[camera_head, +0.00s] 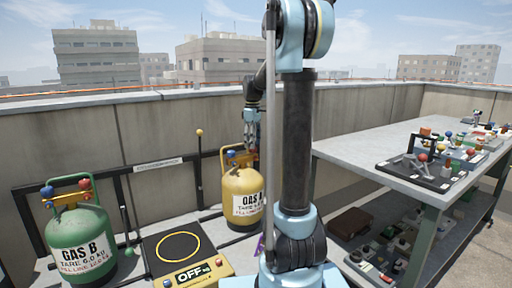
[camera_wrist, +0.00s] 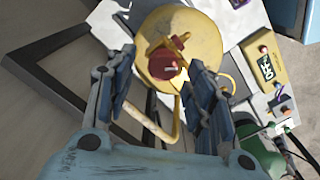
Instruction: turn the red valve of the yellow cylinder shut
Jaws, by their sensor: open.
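The yellow cylinder (camera_head: 243,192), labelled GAS A, stands upright by the wall in the head view. Its top (camera_wrist: 160,28) shows from above in the wrist view. The red valve (camera_wrist: 166,66) is a round knob on that top, with a smaller orange-red fitting beside it. My gripper (camera_head: 250,132) points down over the cylinder's top. In the wrist view my gripper (camera_wrist: 161,85) is open, one finger left and one right of the red valve, with no clear contact. The valve's height relative to the fingertips cannot be told.
A green cylinder (camera_head: 80,242) marked GAS B stands at left. A workbench (camera_head: 360,150) with small parts stands at right.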

